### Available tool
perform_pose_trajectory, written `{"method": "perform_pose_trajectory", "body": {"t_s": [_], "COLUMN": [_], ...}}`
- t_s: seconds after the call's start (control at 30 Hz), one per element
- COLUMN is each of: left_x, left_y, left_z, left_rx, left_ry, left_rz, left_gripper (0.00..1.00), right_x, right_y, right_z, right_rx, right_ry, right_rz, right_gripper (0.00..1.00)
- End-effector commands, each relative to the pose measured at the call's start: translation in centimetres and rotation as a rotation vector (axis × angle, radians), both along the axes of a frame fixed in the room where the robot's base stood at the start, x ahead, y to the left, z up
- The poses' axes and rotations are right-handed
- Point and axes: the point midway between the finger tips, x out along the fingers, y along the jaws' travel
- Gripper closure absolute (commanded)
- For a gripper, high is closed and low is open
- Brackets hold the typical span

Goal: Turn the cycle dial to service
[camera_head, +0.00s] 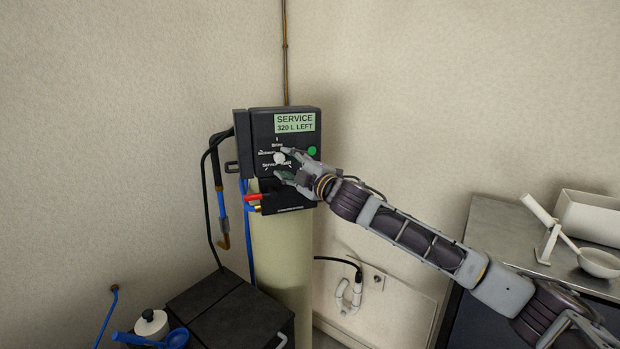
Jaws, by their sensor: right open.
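The black control head (262,125) sits on top of a pale cylindrical tank (283,245). Its green display (294,122) reads "SERVICE 320 L LEFT". The white cycle dial (279,158) is on the front panel, with small printed labels around it. Its exact pointer direction is too small to tell. My right gripper (281,164) comes in from the right, open, with its fingertips above and below the dial. I cannot tell whether they touch it. My left gripper is not in view.
A red lever (254,197) sticks out low on the head's left. Hoses run down its left side. A black bin (232,310) stands in front of the tank, beside a white bottle (152,325) and blue scoop (176,338). A metal counter (490,225) is at right.

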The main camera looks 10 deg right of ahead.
Motion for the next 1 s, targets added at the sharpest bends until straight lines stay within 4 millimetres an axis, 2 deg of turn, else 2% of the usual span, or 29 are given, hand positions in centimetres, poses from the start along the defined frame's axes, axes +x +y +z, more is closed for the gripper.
{"method": "perform_pose_trajectory", "body": {"t_s": [0.7, 1.0], "left_x": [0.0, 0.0], "left_y": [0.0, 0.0], "left_z": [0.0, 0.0], "left_rx": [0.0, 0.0], "left_ry": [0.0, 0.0], "left_rz": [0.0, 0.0], "left_gripper": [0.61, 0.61], "right_x": [-6.3, -7.6], "right_y": [-3.8, -4.6], "right_z": [-1.0, -1.1], "right_rx": [-0.001, -0.001], "right_ry": [0.001, 0.001], "right_rz": [0.0, 0.0], "right_gripper": [0.51, 0.51]}}
